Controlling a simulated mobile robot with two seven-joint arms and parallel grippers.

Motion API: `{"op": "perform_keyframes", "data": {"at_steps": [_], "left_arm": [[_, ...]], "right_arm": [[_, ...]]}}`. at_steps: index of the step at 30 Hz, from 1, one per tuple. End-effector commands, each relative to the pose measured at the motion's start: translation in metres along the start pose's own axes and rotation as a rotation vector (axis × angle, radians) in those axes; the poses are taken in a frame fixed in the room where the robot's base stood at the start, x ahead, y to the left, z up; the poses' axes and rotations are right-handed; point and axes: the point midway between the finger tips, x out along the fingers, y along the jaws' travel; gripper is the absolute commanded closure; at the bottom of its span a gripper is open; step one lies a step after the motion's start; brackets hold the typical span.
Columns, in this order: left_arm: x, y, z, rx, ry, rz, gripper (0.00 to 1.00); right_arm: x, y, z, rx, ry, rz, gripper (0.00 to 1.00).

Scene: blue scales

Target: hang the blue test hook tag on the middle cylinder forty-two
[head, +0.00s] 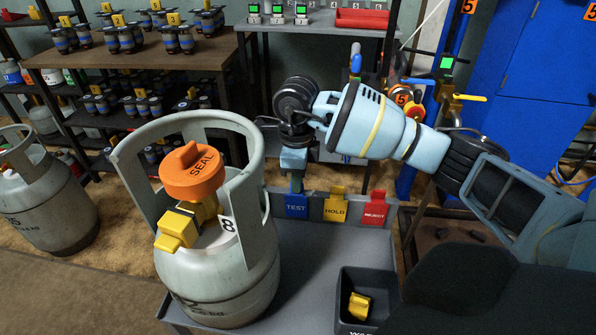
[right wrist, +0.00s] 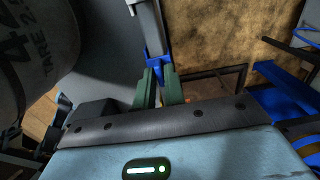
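The blue test hook tag (head: 296,206), marked TEST, hangs at the left of a row of tags on the grey stand's back edge. It also shows in the right wrist view (right wrist: 155,66). My right gripper (head: 297,184) points down at the tag's top. Its green fingers (right wrist: 159,88) are close together by the blue tag; whether they clamp it is unclear. The grey cylinder (head: 222,283) stands upright left of the tags, with an open collar, yellow valve and orange SEAL cap (head: 192,175). Part of its number shows in the right wrist view (right wrist: 30,45). My left gripper is out of view.
A yellow HOLD tag (head: 336,207) and a red REJECT tag (head: 374,209) hang right of the blue one. A dark bin (head: 384,290) holds a yellow piece (head: 359,306). Another cylinder (head: 45,215) stands at far left. Shelves with small parts fill the back.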

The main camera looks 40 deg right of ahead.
Motion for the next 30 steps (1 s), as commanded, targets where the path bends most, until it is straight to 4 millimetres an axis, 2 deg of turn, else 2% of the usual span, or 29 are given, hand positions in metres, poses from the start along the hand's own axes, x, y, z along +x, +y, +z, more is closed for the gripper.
{"op": "perform_keyframes", "data": {"at_steps": [2, 11, 30], "left_arm": [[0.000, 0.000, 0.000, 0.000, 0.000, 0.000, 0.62], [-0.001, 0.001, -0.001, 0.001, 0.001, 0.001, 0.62], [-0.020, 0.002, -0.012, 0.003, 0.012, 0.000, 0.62]], "right_arm": [[0.000, 0.000, 0.000, 0.000, 0.000, 0.000, 1.00], [-0.002, 0.000, 0.000, 0.000, -0.001, 0.000, 1.00], [-0.030, 0.000, 0.000, -0.001, -0.001, 0.000, 1.00]]}}
